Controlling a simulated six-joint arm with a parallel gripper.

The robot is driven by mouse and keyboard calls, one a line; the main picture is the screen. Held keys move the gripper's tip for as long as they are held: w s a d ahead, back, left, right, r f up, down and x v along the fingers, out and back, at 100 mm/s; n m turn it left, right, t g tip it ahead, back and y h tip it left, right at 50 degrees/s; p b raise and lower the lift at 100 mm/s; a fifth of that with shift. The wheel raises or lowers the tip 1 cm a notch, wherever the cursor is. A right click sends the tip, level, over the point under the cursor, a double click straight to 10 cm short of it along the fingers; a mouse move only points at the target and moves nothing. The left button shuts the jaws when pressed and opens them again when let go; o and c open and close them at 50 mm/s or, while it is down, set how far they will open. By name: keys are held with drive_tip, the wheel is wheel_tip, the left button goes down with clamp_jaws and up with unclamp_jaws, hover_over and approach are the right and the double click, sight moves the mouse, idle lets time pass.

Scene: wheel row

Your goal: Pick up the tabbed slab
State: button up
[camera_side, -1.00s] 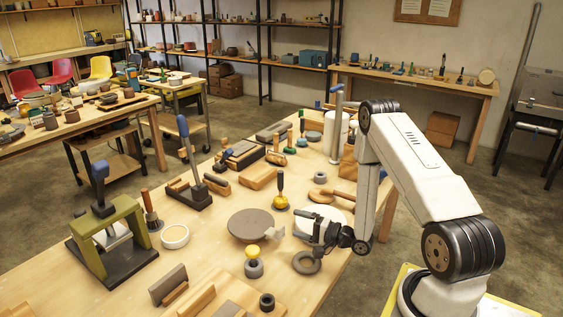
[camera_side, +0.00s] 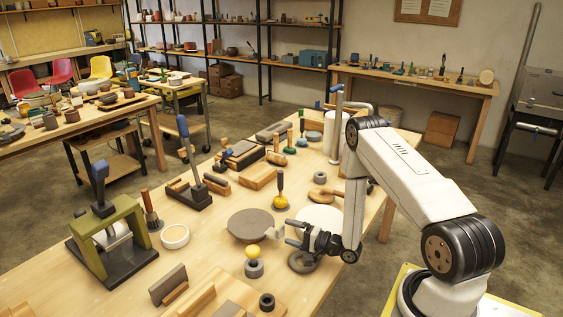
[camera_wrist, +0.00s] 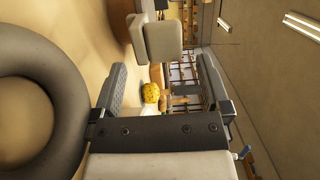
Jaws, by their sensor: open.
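The pale grey-beige tabbed slab (camera_side: 275,234) appears at the right edge of the round grey disc in the side view. In the wrist view the slab (camera_wrist: 158,38) shows as a blocky piece with a narrower tab on its left side, beyond my fingertips. My gripper (camera_side: 289,232) lies roughly level to the right of the slab, with its fingers pointing left toward it. In the wrist view my gripper (camera_wrist: 162,80) is open, with the fingers wide apart and nothing held. I cannot tell whether a fingertip touches the slab.
A dark grey ring (camera_side: 302,262) lies just below my gripper and fills the left of the wrist view (camera_wrist: 72,115). The round grey disc (camera_side: 246,224), a yellow ball on a grey cup (camera_side: 254,251) and a white round plate (camera_side: 319,217) are close by.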

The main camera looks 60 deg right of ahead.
drive_tip(key=shift+w, duration=0.1)
approach(256, 222)
drive_tip(key=shift+w+a+r, duration=0.3)
drive_tip(key=shift+w+r, duration=0.05)
drive_tip(key=shift+w, duration=0.2)
drive_tip(key=shift+w+a+r, duration=0.3)
drive_tip(key=shift+w, duration=0.3)
drive_tip(key=shift+c, duration=0.2)
clamp_jaws()
